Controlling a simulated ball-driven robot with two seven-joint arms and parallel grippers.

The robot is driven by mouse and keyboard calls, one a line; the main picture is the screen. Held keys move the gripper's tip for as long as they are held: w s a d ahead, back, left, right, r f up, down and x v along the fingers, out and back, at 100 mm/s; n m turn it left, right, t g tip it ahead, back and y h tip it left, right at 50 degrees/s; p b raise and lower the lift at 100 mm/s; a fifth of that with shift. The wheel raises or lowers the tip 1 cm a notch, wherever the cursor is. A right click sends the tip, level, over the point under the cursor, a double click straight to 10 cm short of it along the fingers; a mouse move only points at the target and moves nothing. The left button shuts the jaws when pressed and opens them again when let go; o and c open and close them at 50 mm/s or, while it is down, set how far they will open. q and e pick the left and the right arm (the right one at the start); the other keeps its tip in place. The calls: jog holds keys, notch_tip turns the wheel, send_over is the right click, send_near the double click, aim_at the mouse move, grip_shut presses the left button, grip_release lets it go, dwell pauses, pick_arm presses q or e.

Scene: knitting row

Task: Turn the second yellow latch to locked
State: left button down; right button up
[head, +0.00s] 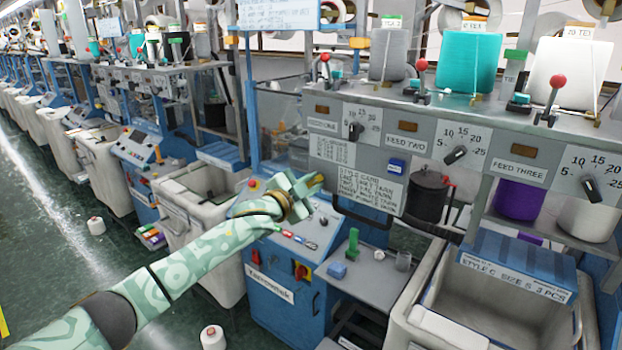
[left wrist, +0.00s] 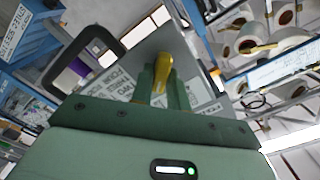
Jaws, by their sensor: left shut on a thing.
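My left gripper (head: 300,192) is at the front of the knitting machine, left of the white style card (head: 368,183). It is shut on a yellow latch, whose yellow tip (head: 319,180) shows just past the fingers. In the left wrist view, the yellow latch (left wrist: 163,70) stands between the two green fingers, in front of a grey panel. Which latch in the row this is, and its lock marking, I cannot tell. The gripper and arm hide part of the panel around it. My right gripper is not in view.
A control console (head: 285,285) with switches stands below the gripper. A small grey shelf (head: 372,285) holds a green piece and a blue block. A dark pot (head: 427,195) and a fabric bin (head: 425,318) are to the right. Red-knobbed levers (head: 421,66) line the ledge above.

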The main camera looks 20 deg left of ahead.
pick_arm(q)
jog(key=m+p, duration=0.1)
jog(key=m, duration=0.3)
jog(key=shift+m, duration=0.3)
jog(key=shift+f+m+p, duration=0.15)
jog(key=shift+m+p, duration=0.25)
jog(key=shift+m, duration=1.4)
jog(key=shift+d+f, duration=0.1)
jog(key=c, duration=1.4)
grip_release()
jog(key=b+v, duration=0.2)
jog(key=v, duration=1.4)
jog(key=shift+s, duration=0.25)
